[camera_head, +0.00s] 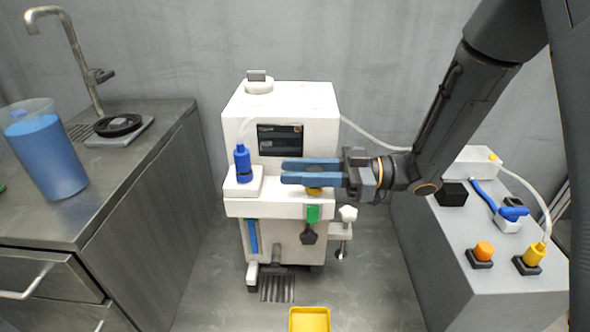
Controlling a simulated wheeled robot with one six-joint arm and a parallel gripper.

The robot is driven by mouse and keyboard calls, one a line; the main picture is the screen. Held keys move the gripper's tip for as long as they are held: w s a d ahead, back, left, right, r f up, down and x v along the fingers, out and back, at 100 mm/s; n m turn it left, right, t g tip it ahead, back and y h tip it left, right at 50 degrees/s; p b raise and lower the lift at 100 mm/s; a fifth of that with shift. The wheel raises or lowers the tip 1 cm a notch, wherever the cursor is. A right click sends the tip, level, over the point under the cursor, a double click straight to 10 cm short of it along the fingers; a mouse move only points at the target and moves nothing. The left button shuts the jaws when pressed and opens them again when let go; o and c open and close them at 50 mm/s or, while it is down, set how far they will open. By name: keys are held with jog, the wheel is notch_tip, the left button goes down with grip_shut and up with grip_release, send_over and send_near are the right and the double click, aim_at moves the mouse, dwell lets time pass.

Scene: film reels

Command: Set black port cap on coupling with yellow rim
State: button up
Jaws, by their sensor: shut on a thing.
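My gripper (290,172) reaches in from the right at the front of the white machine (235,118). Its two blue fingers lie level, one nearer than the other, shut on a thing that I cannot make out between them. A yellow rim (314,191) shows just under the near finger, mostly hidden, apparently that of the coupling on the machine's front shelf. I cannot tell whether the held thing touches it. A black knob-like piece (308,235) hangs below a green part (313,213) on the shelf front; I cannot tell whether it is a port cap.
A blue bottle (242,162) stands on the shelf left of my fingers. A grey side bench (500,270) at right carries orange (484,251) and yellow (534,255) fittings. A steel counter (60,210) with a blue jug (47,155) is at left. A yellow tray (310,312) lies in front.

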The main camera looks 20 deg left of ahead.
jog(key=shift+f, duration=0.15)
jog(key=o, duration=0.8)
jog(key=shift+c, duration=0.2)
jog(key=p+v, duration=0.1)
jog(key=v, duration=1)
jog(key=shift+p, duration=0.35)
